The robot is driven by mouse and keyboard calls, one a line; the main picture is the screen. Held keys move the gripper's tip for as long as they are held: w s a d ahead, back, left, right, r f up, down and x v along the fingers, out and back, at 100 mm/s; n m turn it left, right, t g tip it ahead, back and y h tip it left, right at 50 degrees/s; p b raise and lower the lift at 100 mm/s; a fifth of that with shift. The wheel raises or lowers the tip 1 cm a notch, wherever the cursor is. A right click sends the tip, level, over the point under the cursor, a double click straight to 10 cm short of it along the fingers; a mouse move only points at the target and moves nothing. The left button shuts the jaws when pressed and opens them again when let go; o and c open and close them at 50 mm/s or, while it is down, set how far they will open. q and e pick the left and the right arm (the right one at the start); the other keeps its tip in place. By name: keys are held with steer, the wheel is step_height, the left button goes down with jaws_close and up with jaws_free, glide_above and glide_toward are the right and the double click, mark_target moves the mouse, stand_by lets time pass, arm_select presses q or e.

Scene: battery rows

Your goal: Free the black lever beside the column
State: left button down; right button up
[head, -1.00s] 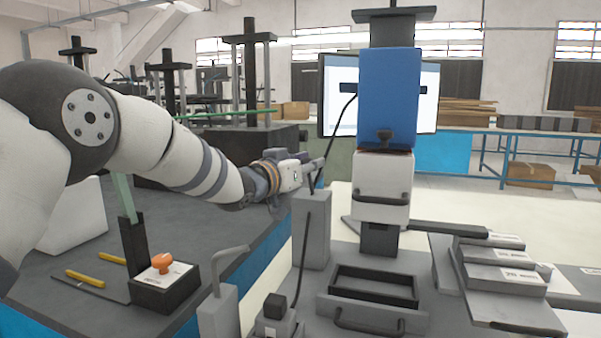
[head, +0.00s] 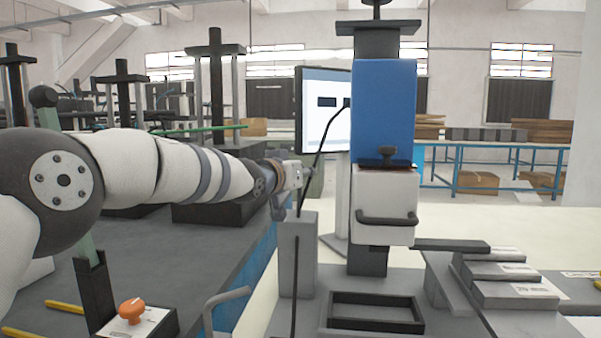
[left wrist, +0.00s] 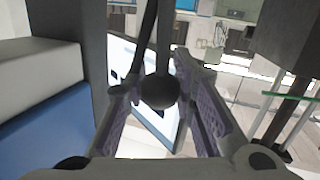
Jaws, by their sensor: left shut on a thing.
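My left gripper (head: 299,178) is beside the blue and white press column, above a grey post (head: 298,255). In the left wrist view its purple-padded fingers are shut on the round knob of the black lever (left wrist: 160,92). Two dark strands run up from near the knob; I cannot tell which is the lever's rod. In the head view the lever is largely hidden behind the gripper. A thin black cable (head: 321,135) curves from the blue press head (head: 384,112) down past the gripper and along the post. My right gripper is not in view.
A black tray frame (head: 375,325) lies at the column's foot, and stacked grey blocks (head: 505,272) stand at the right. A monitor (head: 322,115) is behind the column. An orange knob (head: 131,311) and a green-shafted lever (head: 84,246) are at the left.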

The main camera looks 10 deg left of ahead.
arm_select(q)
steer(key=shift+w+a+f+g, duration=0.1)
steer(key=shift+w+f+g, duration=0.2)
steer(key=shift+f, duration=0.65)
stand_by(0.5)
steer(key=c, duration=1.4)
jaws_free()
steer(key=shift+o, duration=0.4)
steer(key=shift+a+r, duration=0.1)
steer(key=shift+r, duration=0.35)
steer(key=shift+s+r, duration=0.1)
steer(key=shift+s, duration=0.2)
steer(key=v, duration=1.1)
steer(key=shift+s, duration=0.2)
